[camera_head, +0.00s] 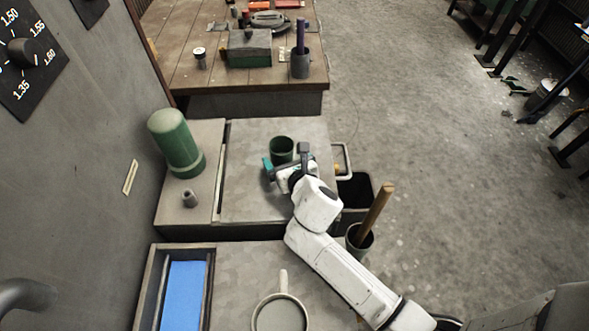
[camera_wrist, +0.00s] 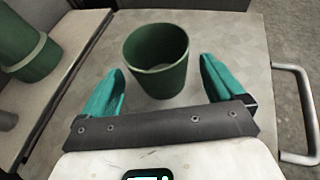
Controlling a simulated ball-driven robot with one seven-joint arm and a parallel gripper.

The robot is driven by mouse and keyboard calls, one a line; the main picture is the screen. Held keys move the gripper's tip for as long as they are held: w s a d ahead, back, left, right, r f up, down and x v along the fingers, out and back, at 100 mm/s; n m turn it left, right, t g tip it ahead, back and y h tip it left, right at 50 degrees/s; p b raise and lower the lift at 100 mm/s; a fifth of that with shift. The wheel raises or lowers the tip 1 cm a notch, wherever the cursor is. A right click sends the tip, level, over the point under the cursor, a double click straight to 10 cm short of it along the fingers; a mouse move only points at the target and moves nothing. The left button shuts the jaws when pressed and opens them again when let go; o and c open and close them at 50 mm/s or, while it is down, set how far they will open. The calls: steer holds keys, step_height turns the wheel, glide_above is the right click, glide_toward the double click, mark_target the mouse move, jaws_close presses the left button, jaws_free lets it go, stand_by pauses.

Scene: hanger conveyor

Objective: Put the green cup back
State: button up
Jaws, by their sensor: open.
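The green cup (camera_head: 282,148) stands upright on a grey worktop, just beyond my gripper in the head view. In the wrist view the green cup (camera_wrist: 157,62) looks empty and stands between and slightly ahead of the teal fingertips. My gripper (camera_wrist: 158,88) is open, with one finger on each side of the cup. A gap shows between each finger and the cup. In the head view my gripper (camera_head: 279,166) is partly hidden by my own arm.
A green cylinder (camera_head: 174,140) stands on the ledge at left, with a small grey piece (camera_head: 189,198) near it. A grey mug (camera_head: 280,315) stands in front, beside a tray with a blue block (camera_head: 183,295). A metal handle (camera_wrist: 299,112) is at right.

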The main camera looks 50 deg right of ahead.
steer(key=v, duration=0.9)
steer(key=shift+f, duration=0.1)
